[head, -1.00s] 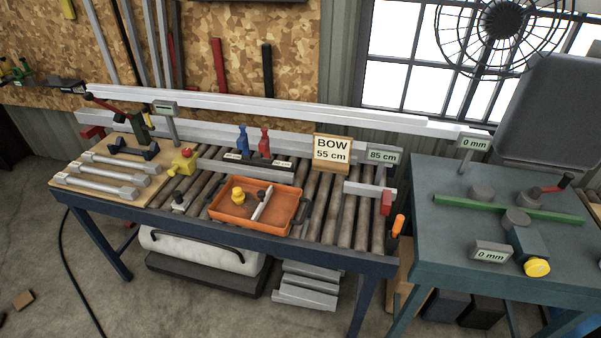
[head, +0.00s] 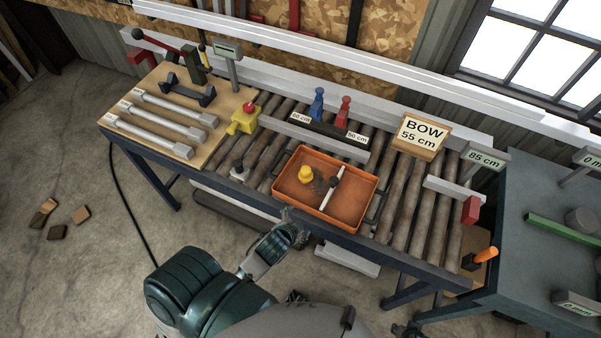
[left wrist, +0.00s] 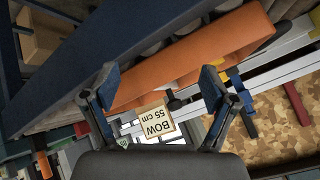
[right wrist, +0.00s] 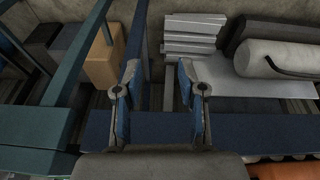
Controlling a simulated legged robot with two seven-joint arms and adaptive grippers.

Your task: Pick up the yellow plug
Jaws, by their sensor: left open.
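The yellow plug (head: 305,174) stands in the left part of the orange tray (head: 290,198), left of a light divider. A small dark plug (head: 333,182) is beside the divider. My left gripper (head: 292,226) is just in front of the tray's near side, apart from the yellow plug. In the left wrist view it (left wrist: 157,82) is open and empty, with the tray's orange wall (left wrist: 180,58) beyond; I cannot make out the plug there. My right gripper (right wrist: 158,82) is open and empty in the right wrist view, above the blue table edge (right wrist: 158,128).
The tray rests on a roller table (head: 408,215). A yellow block with a red knob (head: 243,120) is left of it, and a BOW 55 cm sign (head: 421,133) behind right. Blue and red clamps (head: 318,105) stand behind. A green-grey bench (head: 530,215) is at right.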

